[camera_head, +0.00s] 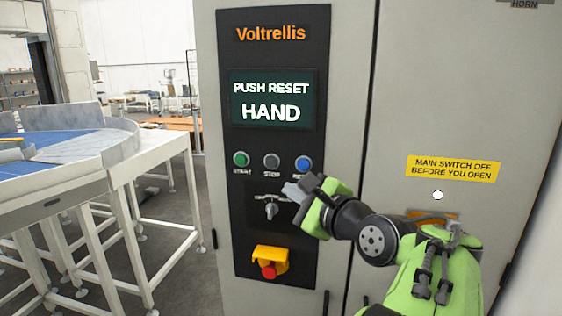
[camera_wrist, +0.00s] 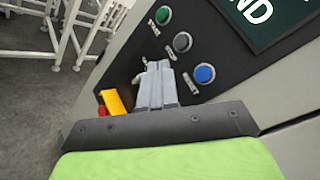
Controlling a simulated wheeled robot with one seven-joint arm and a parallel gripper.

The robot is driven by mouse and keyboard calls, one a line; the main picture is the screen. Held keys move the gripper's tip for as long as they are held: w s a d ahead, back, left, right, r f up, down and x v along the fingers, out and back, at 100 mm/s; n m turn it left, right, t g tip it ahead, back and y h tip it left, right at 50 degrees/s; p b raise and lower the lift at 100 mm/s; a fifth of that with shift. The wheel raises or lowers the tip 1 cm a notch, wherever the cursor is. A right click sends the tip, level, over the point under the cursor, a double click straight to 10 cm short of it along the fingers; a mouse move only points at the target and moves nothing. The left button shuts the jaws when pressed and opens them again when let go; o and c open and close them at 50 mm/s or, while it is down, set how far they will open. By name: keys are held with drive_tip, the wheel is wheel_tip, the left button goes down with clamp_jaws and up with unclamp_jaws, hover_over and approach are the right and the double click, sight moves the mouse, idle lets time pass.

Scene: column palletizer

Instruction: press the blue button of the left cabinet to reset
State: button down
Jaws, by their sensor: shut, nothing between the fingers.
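The cabinet (camera_head: 232,296) carries a black panel with a row of three buttons. The blue button (camera_head: 303,163) is the rightmost, above a partly hidden label; it also shows in the wrist view (camera_wrist: 204,74). The display (camera_head: 271,100) reads "PUSH RESET HAND". My gripper (camera_head: 290,190) is shut and empty, below and slightly left of the blue button in the head view. In the wrist view its fingers (camera_wrist: 157,70) lie together, to the left of the blue button and apart from it in the picture. How far the fingertips are from the panel is hard to tell.
The green start button (camera_head: 241,159) and dark stop button (camera_head: 272,161) sit left of the blue one. A selector switch (camera_head: 270,210) is below. A red emergency stop (camera_head: 268,270) in a yellow guard is lower down. A conveyor (camera_head: 110,153) stands at left.

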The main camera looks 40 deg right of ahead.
sight(305, 170)
drive_tip(key=shift+m, duration=0.3)
drive_tip(key=shift+w+d+r+p, duration=0.1)
drive_tip(key=shift+w+d+p, duration=0.35)
drive_tip(key=shift+w+d, duration=0.6)
drive_tip(key=shift+w+d+r+p, duration=0.1)
drive_tip(key=shift+w+d+p, duration=0.45)
drive_tip(key=shift+d, duration=0.8)
drive_tip(key=shift+w+d+r+p, duration=0.1)
drive_tip(key=shift+w+d+p, duration=0.25)
drive_tip(key=shift+w+d, duration=0.7)
drive_tip(key=shift+s+d, duration=0.15)
drive_tip(key=shift+w+d+p, duration=0.3)
drive_tip(key=shift+d+p, duration=0.1)
drive_tip(key=shift+p, duration=0.1)
drive_tip(key=shift+w+d+p, duration=0.15)
drive_tip(key=shift+d+p, duration=0.1)
drive_tip(key=shift+p, duration=0.15)
drive_tip(key=shift+a, duration=0.1)
drive_tip(key=shift+s+a, duration=0.45)
drive_tip(key=shift+a, duration=0.1)
